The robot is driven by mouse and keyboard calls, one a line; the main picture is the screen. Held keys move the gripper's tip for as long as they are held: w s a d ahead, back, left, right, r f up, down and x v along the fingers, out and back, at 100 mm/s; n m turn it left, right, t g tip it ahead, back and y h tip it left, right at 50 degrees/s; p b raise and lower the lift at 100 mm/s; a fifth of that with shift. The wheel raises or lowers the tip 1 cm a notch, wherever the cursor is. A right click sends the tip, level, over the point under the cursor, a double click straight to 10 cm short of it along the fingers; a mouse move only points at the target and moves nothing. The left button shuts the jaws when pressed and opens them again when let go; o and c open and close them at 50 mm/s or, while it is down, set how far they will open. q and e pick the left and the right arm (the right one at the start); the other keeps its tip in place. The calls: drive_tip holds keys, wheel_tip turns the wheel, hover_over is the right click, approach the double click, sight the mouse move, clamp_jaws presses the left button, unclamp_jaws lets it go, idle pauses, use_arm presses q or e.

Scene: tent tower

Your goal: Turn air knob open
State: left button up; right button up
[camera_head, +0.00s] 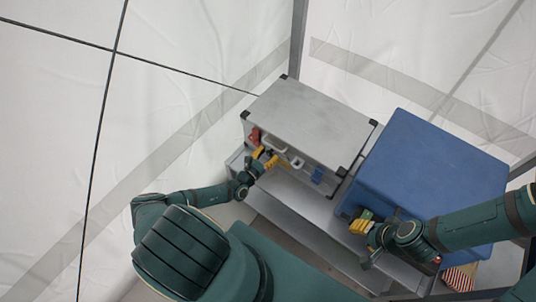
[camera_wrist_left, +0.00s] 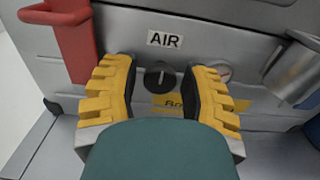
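The air knob (camera_wrist_left: 159,75) is a small black round knob on a grey metal panel, right under a white label reading AIR (camera_wrist_left: 164,39) in the left wrist view. My left gripper (camera_wrist_left: 160,85) is open, with one yellow finger on each side of the knob and a gap to it on both sides. In the head view my left gripper (camera_head: 265,158) is at the front of the grey metal box (camera_head: 312,110), and the knob cannot be made out there. My right gripper (camera_head: 361,222) is in front of the blue box; its finger gap is unclear.
A red handle (camera_wrist_left: 72,40) is left of the knob, and a grey cylindrical part (camera_wrist_left: 293,74) is at the right. A blue part (camera_head: 318,175) sits on the metal box's front. The large blue box (camera_head: 435,165) stands to its right. White tent walls (camera_head: 190,60) surround this.

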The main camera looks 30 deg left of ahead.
use_arm(q)
clamp_jaws()
